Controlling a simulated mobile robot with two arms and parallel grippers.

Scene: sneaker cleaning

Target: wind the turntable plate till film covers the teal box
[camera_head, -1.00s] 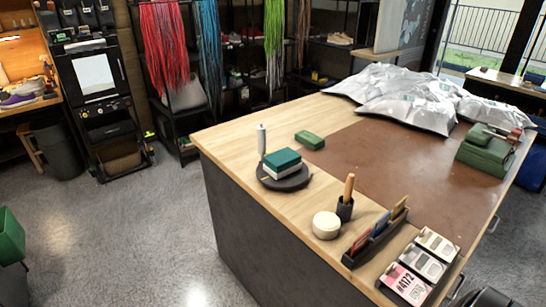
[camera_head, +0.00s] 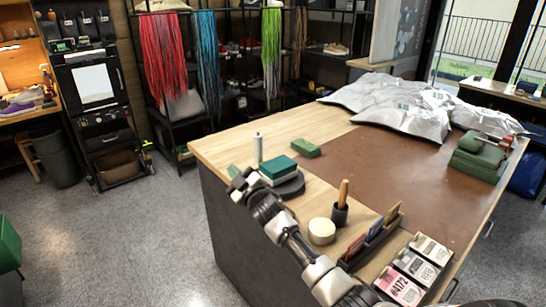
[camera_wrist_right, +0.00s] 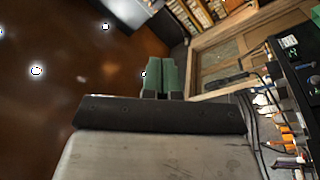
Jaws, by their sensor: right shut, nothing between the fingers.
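The teal box (camera_head: 279,167) sits on a white layer on the dark round turntable plate (camera_head: 292,189), near the table's left edge. A slim pale upright cylinder (camera_head: 258,147) stands just behind it; I cannot tell whether it holds film. No film is visible over the teal top. My right arm reaches in from the lower right, across the front of the plate. My right gripper (camera_head: 234,171) is shut and empty, left of the teal box; its green fingers also show together in the right wrist view (camera_wrist_right: 162,75). The arm hides the plate's front left. My left gripper is out of view.
A green block (camera_head: 306,149) lies behind the plate. A brush in a dark cup (camera_head: 340,213), a cream round tub (camera_head: 321,232) and a card rack (camera_head: 372,241) stand to its right. Silver bags (camera_head: 400,105) cover the back. The brown mat (camera_head: 400,170) is mostly clear.

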